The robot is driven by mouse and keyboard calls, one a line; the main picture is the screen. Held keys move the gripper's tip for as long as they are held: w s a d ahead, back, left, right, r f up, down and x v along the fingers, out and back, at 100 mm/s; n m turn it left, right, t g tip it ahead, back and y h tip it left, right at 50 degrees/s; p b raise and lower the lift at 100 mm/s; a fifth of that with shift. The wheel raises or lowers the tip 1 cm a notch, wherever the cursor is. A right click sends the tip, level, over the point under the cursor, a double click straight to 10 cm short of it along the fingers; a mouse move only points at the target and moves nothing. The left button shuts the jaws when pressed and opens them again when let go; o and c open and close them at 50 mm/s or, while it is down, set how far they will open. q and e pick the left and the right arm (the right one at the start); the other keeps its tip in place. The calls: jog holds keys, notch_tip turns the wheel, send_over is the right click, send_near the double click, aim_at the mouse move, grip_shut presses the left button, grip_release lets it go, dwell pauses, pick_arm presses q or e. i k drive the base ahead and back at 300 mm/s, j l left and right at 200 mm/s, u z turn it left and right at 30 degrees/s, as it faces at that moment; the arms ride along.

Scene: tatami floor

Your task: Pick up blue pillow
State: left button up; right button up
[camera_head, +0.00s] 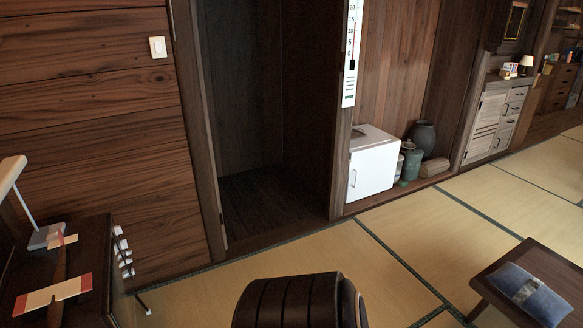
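The blue pillow (540,301) lies flat on a low dark wooden table (508,253) at the lower right of the head view. It has a greyish patch across its middle and rests at a slant. The right end of the table is cut off by the picture edge. Neither of my grippers shows in this view, and nothing is touching the visible part of the pillow.
A dark, ribbed, rounded object with a wooden edge (290,302), perhaps a chair back, stands at bottom centre. A dark desk (95,240) is at left. A white cabinet (372,166) and pots (422,138) line the back wall. Tatami between them and the table is clear.

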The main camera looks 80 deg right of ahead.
aim_at(527, 292)
jog(key=z, duration=4.4)
jog(key=i+j+z, duration=0.25)
jog(key=i+j, duration=0.8)
jog(key=i, duration=0.1)
